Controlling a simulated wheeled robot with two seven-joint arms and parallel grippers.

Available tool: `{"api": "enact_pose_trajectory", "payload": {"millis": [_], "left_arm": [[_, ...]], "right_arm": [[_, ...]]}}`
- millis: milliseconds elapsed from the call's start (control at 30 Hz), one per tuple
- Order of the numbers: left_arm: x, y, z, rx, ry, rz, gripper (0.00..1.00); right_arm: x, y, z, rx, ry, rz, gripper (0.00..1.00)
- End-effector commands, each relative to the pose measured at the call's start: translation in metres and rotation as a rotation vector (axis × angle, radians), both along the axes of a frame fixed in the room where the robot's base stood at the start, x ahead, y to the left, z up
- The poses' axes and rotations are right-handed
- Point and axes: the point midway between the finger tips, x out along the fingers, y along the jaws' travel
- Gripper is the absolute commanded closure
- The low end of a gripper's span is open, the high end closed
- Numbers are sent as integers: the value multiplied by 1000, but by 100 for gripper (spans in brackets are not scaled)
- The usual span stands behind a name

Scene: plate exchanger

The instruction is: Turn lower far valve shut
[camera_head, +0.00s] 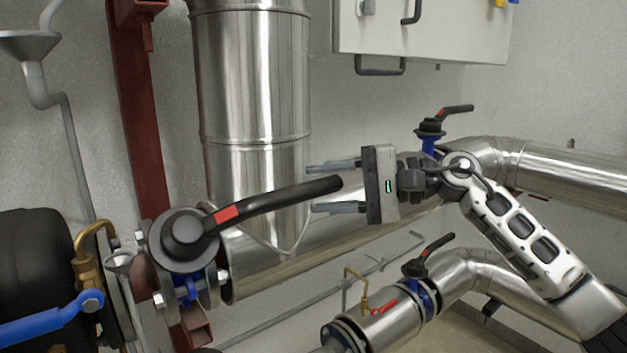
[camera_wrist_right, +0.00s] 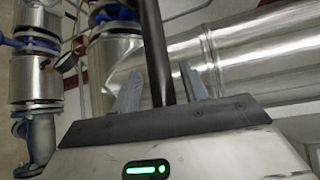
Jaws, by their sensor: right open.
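The lower far valve (camera_head: 416,270) has a blue body and a short black lever with a red mark. It sits on the lower silver pipe, below my right arm in the head view. My right gripper (camera_head: 312,188) is well above and to the left of it. The gripper is open, its fingers on either side of the end of the large near valve's black lever (camera_head: 285,195). In the right wrist view, this lever (camera_wrist_right: 156,45) runs between the two fingers (camera_wrist_right: 160,88); I cannot tell whether they touch. My left gripper is out of view.
The upper far valve (camera_head: 430,128) stands just behind my right wrist. A large silver vertical pipe (camera_head: 255,90) rises behind the near lever. A white cabinet (camera_head: 430,35) hangs above. A small brass tap with a red handle (camera_head: 380,304) is beside the lower far valve.

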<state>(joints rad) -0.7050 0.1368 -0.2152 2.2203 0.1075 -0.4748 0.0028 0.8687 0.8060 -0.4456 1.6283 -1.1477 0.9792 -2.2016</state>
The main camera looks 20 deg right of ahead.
Motion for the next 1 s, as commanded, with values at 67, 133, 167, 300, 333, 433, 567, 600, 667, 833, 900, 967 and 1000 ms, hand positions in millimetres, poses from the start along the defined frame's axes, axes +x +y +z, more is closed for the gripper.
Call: {"api": "enact_pose_trajectory", "payload": {"millis": [67, 133, 167, 300, 333, 433, 567, 600, 667, 833, 900, 967, 1000], "left_arm": [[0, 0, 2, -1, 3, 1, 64], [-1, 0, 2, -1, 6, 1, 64], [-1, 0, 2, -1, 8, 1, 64], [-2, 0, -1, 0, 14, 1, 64], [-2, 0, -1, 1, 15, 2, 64], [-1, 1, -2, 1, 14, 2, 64], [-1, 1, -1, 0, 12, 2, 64], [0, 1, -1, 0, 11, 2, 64], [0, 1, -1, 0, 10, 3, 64], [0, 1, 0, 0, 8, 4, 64], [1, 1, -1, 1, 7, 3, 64], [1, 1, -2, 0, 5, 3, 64], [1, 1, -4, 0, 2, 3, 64]], "right_arm": [[4, 9, 0, 2, 0, 0, 56], [7, 14, -1, 2, 0, 0, 56], [8, 16, -1, 2, 0, 0, 56], [10, 20, -3, 1, 0, -2, 56], [10, 20, -3, 1, 0, -2, 56], [10, 20, -3, 1, 0, -2, 56], [10, 20, -3, 1, 0, -2, 67], [9, 19, -3, 1, 0, -1, 78], [9, 19, -3, 1, 0, -1, 95], [9, 20, -4, 2, 1, -1, 100], [9, 21, -5, 5, 2, -1, 100], [10, 24, -7, 11, 5, -1, 100], [9, 27, -9, 17, 8, -2, 100]]}}
